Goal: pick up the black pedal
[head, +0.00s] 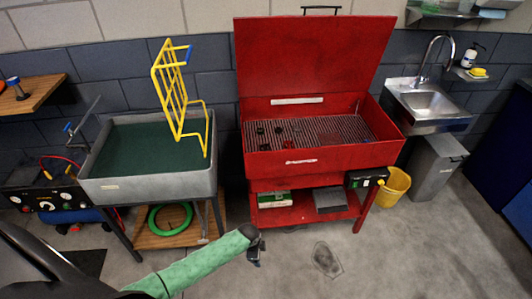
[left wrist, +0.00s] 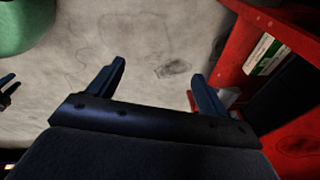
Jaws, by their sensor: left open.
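Several small dark parts lie on the slatted grate of the red parts washer (head: 322,158) in the head view. One dark part (head: 279,130) sits left of the grate's middle. They are too small to tell which is the black pedal. My left gripper (head: 256,250) is in front of and below the washer, at the end of my green-sleeved arm, well apart from those parts. In the left wrist view its two dark fingers (left wrist: 155,90) are spread with bare floor between them. A dark piece like a gripper shows at that view's left edge; its state is unclear.
The washer's lid (head: 310,55) stands open. A lower red shelf (head: 300,213) holds a green-white box (head: 274,200) and a grey box (head: 330,202). A grey basin (head: 150,188) with a yellow rack (head: 178,100) stands left, a yellow bucket (head: 396,187) right. The floor ahead is clear.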

